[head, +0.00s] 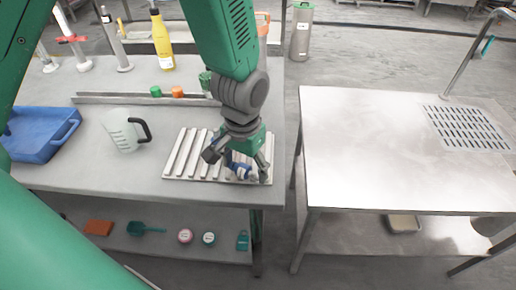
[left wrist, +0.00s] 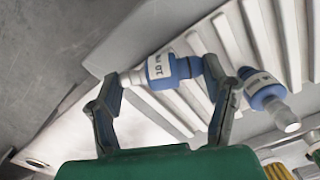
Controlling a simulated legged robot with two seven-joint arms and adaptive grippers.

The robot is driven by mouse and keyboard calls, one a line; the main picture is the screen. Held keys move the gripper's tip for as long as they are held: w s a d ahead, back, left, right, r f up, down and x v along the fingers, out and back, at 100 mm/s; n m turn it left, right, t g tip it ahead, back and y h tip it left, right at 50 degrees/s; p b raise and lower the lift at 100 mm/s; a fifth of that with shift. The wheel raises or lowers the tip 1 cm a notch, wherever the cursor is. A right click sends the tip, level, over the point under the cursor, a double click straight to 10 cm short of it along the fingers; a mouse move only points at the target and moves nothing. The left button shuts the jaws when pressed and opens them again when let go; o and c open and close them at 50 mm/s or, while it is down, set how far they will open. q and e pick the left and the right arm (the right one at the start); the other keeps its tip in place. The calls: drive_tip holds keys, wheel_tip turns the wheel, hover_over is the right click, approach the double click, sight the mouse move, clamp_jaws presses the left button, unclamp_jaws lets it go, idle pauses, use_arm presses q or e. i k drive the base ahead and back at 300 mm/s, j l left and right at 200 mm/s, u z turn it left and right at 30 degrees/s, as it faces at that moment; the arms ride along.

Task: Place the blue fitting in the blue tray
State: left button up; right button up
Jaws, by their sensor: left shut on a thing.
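My left gripper (head: 238,166) is low over the white ribbed rack on the grey table. In the left wrist view, its two fingers (left wrist: 168,82) are shut on a blue and white fitting (left wrist: 160,70), one finger at each end. A second blue and white fitting (left wrist: 265,94) lies just outside the right finger, near the rack's ribs. In the head view the blue of a fitting (head: 241,170) shows between the fingers, partly hidden by them. The blue tray (head: 66,131) is at the table's left side. My right gripper is not in view.
The ribbed rack (head: 186,160) lies near the table's front edge. A clear jug (head: 121,132) with a dark handle stands between rack and tray. A low rail (head: 120,99) and a yellow bottle (head: 161,45) are behind. A bare steel table (head: 380,150) stands right, across a gap.

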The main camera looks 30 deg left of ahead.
sight(18, 143)
drive_tip(key=k+j+z, duration=0.25)
drive_tip(key=j+z, duration=0.15)
drive_tip(key=k+j+z, duration=0.4)
drive_tip(key=i+j, duration=0.1)
